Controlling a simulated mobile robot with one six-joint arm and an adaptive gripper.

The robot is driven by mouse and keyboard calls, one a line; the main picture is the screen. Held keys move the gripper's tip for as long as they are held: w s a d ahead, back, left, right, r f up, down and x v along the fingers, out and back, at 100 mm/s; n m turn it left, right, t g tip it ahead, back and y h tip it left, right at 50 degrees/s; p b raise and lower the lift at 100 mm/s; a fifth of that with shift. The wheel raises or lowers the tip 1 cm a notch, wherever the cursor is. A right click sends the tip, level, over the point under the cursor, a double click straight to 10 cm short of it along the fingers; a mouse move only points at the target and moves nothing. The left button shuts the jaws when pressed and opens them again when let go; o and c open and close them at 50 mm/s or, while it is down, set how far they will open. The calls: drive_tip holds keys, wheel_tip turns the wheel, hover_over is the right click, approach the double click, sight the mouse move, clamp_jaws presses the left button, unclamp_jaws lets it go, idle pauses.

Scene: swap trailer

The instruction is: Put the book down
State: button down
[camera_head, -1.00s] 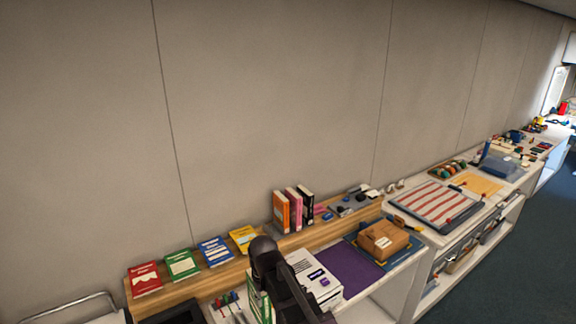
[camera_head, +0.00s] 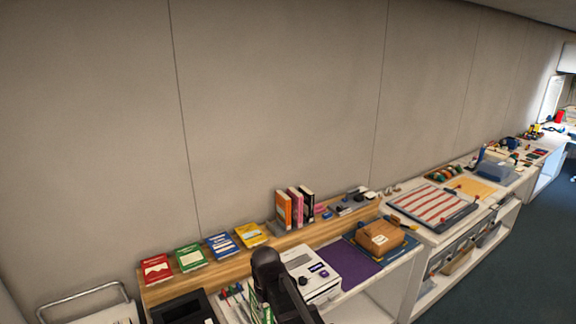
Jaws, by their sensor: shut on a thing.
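My black arm (camera_head: 275,282) reaches up from the bottom edge in the head view. A green and white book (camera_head: 264,313) shows only in part beside and below the arm, near the bottom edge. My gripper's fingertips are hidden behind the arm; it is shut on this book. The book's lower end is out of sight, so I cannot tell whether it touches anything. Several other books stand upright on the wooden shelf, an orange one (camera_head: 283,211) at their left end.
Red (camera_head: 156,269), green (camera_head: 190,257), blue (camera_head: 221,245) and yellow (camera_head: 251,235) booklets lie along the shelf (camera_head: 235,266). A white box-like device (camera_head: 313,273) is just right of my arm. A purple mat (camera_head: 352,266) has bare room; a cardboard box (camera_head: 380,237) is beyond it.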

drive_tip(key=shift+s+f, duration=0.15)
drive_tip(key=shift+s, duration=0.2)
drive_tip(key=shift+d+f+b, duration=0.1)
drive_tip(key=shift+d+b, duration=0.15)
drive_tip(key=shift+b, duration=0.15)
drive_tip(key=shift+w+a+f+b, duration=0.1)
drive_tip(key=shift+a+f+b, duration=0.2)
drive_tip(key=shift+f+b, duration=0.8)
drive_tip(key=shift+f, duration=0.05)
wheel_tip(320, 180, down, 15)
drive_tip(key=b, duration=1.4)
drive_tip(key=shift+r, duration=0.35)
